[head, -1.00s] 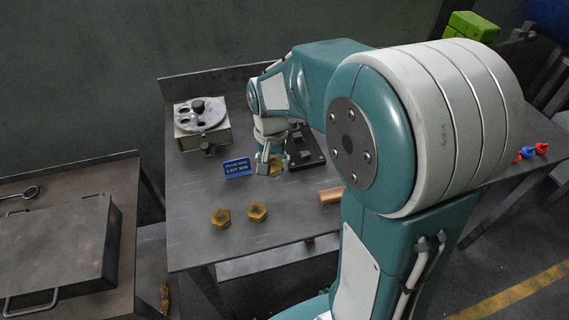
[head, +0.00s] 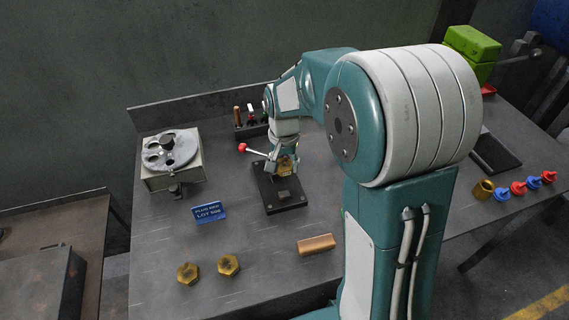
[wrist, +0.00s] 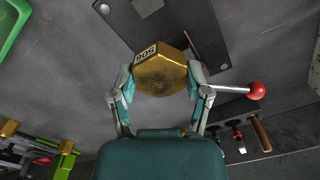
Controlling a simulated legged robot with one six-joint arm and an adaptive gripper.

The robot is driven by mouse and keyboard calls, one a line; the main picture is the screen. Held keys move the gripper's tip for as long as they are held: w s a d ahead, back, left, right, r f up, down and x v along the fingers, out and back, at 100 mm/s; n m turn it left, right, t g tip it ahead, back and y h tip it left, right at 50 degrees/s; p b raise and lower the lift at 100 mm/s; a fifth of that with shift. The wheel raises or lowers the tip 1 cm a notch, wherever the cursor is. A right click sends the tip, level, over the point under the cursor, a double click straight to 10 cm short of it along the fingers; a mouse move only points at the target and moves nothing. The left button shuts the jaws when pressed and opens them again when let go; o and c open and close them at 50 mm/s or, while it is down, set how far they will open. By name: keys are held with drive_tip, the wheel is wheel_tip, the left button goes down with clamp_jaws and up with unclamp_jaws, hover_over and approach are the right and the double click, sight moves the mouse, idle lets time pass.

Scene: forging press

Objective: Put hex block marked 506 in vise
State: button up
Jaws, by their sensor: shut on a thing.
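The brass hex block marked 506 (wrist: 160,72) is between the fingers of my gripper (wrist: 161,82) in the wrist view, its number on a small white label. In the head view my gripper (head: 283,165) holds the block (head: 288,167) over the back part of the dark vise (head: 283,197). The vise's lever with a red ball (head: 242,147) points to the left there; the ball also shows in the wrist view (wrist: 257,91). The vise plate (wrist: 168,25) lies beyond the block. The block hides part of the vise, and I cannot tell whether they touch.
Two brass hex blocks (head: 228,265) (head: 188,273) lie at the front of the table, near a blue lot sign (head: 209,211). A wooden-coloured bar (head: 316,244) lies right of them. A fixture with a round disc (head: 171,152) stands at the left. A tool rack (head: 250,129) stands behind the vise.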

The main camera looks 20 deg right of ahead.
sight(281, 185)
drive_tip(key=shift+a+f, duration=0.1)
drive_tip(key=shift+f, duration=0.25)
drive_tip(key=shift+s+a+f, duration=0.1)
drive_tip(key=shift+a+f, duration=0.9)
drive_tip(key=shift+f, duration=0.4)
drive_tip(key=shift+d+f, duration=0.2)
drive_tip(key=shift+f, duration=0.15)
drive_tip(key=shift+d+f, duration=0.55)
drive_tip(key=shift+d, duration=0.05)
drive_tip(key=shift+a, duration=0.6)
drive_tip(key=shift+d+f, duration=0.1)
drive_tip(key=shift+d, duration=0.3)
